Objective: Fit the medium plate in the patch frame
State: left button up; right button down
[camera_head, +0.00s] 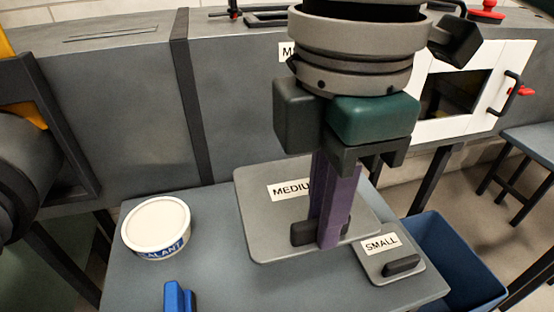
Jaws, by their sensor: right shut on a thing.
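The medium plate (258,232) is a grey square with rounded corners and a label partly covered by my gripper. It is on or just above the blue-grey table; I cannot tell whether it touches. My right gripper (328,238) comes down from above, its purple fingers shut on the plate's dark handle (303,233). The handle shows on both sides of the fingers. I cannot tell for sure which thing is the patch frame; a label starting with M (286,52) on the duct is mostly hidden behind my right wrist. My left gripper is not in view.
The small plate (375,265) lies close beside the medium plate. A sealant tub (156,226) and a blue object (178,298) are on the table (225,285). A blue bin (455,260) stands right. The grey duct (130,110) runs behind, with a white-framed opening (487,113).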

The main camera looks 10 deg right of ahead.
notch_tip(320, 180, up, 6)
jog(key=shift+r+p, duration=0.2)
jog(key=shift+p, duration=0.55)
jog(key=shift+r+p, duration=0.65)
jog(key=shift+r, duration=0.05)
notch_tip(320, 180, up, 3)
jog(key=p, duration=0.4)
jog(key=shift+f, duration=0.1)
